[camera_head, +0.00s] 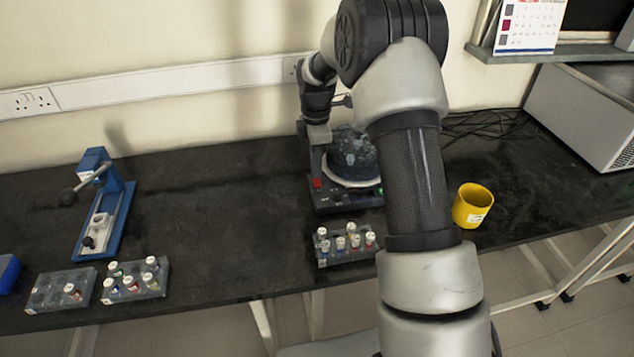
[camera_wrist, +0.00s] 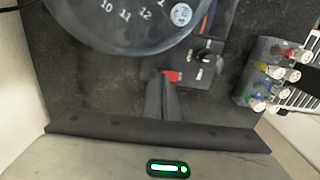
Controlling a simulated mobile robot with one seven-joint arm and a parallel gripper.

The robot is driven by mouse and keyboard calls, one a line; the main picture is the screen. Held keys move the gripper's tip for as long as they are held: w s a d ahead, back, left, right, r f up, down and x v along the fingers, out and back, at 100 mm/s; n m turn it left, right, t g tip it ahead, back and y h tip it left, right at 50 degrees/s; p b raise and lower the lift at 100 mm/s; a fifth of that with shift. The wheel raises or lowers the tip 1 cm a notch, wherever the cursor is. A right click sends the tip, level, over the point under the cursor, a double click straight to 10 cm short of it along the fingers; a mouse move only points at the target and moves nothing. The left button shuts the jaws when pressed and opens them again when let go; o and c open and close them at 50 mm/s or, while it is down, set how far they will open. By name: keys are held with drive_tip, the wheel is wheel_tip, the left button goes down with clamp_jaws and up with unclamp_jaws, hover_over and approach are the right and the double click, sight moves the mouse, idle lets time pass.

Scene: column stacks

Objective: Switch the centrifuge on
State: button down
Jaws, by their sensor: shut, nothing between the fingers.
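The centrifuge (camera_head: 350,155) stands on the black bench, partly hidden behind my arm. Its round rotor with numbered places (camera_wrist: 125,22) fills the top left of the wrist view. A red switch (camera_head: 317,183) sits at the left of its front panel; it also shows in the wrist view (camera_wrist: 173,76). My gripper (camera_head: 316,172) is shut and empty, pointing down at the panel. In the wrist view its fingertips (camera_wrist: 161,80) are right at the red switch, partly covering it. I cannot tell whether they touch it or which way the switch is set.
A rack of capped vials (camera_head: 345,257) stands close in front of the centrifuge. A yellow mug (camera_head: 472,205) is at the right. A blue press (camera_head: 105,205) and two vial racks (camera_head: 135,282) are at the left. The bench between press and centrifuge is clear.

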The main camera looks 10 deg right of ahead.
sight(316, 179)
drive_tip(key=shift+f+b, duration=0.3)
drive_tip(key=shift+f, duration=0.35)
drive_tip(key=shift+r+p, duration=1.8)
drive_tip(key=shift+r, duration=0.75)
drive_tip(key=s+r+m+t+p, duration=0.1)
drive_tip(key=s+r+m+p, duration=0.4)
drive_tip(key=r, duration=0.7)
drive_tip(key=s+r+m+t+p, duration=0.1)
drive_tip(key=s+r+m, duration=0.1)
drive_tip(key=s+r, duration=0.75)
drive_tip(key=s+r+m+t+p, duration=0.1)
drive_tip(key=s+r+m+p, duration=0.1)
drive_tip(key=s+r+m, duration=0.3)
drive_tip(key=s+r+m+t+p, duration=0.2)
drive_tip(key=s+r+m, duration=0.4)
drive_tip(key=s, duration=0.7)
drive_tip(key=shift+s+r+t+p, duration=0.3)
drive_tip(key=shift+r+p, duration=0.2)
drive_tip(key=shift+p, duration=0.2)
